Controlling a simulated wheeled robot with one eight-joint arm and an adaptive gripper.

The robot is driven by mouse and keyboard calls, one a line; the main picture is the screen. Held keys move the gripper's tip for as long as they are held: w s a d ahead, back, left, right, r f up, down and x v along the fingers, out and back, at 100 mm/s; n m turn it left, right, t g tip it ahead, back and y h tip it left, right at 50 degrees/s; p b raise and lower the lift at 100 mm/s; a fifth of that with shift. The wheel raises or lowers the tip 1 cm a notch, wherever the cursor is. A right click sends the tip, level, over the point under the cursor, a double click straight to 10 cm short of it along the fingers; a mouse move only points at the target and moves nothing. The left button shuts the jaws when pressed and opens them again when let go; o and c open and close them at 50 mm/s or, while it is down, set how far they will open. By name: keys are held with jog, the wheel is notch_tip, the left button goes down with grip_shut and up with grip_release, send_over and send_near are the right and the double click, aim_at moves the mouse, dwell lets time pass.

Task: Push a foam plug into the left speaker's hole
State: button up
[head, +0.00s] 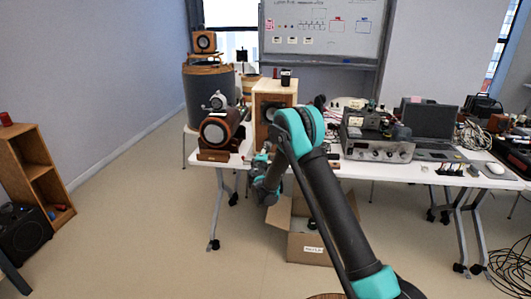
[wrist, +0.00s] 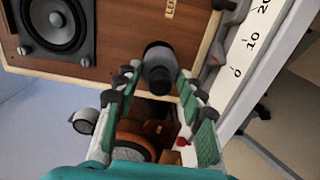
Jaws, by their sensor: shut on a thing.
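The left speaker (head: 268,97) is a light wooden box standing on the table, with a dark round driver on its front. In the wrist view its brown front panel (wrist: 125,30) shows the driver at left and a partly cut-off label beginning "LE". My gripper (wrist: 158,78) is in front of this panel, shut on a dark grey, rounded foam plug (wrist: 158,62) between its fingertips. The plug covers the panel behind it, so the hole is hidden and I cannot tell whether the plug touches it. In the head view my gripper (head: 262,170) is small, near the table's front edge.
A dark red-brown horn-like device (head: 221,130) stands on the table left of the speaker. A white strip with printed numbers (wrist: 243,60) runs along the right in the wrist view. An open cardboard box (head: 306,243) is on the floor below. Electronics (head: 378,150) crowd the table's right.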

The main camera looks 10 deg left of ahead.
jog(key=shift+w, duration=2.55)
dwell(0.9)
jog(key=o, duration=1.4)
jog(key=shift+c, duration=0.2)
jog(key=shift+s, duration=0.1)
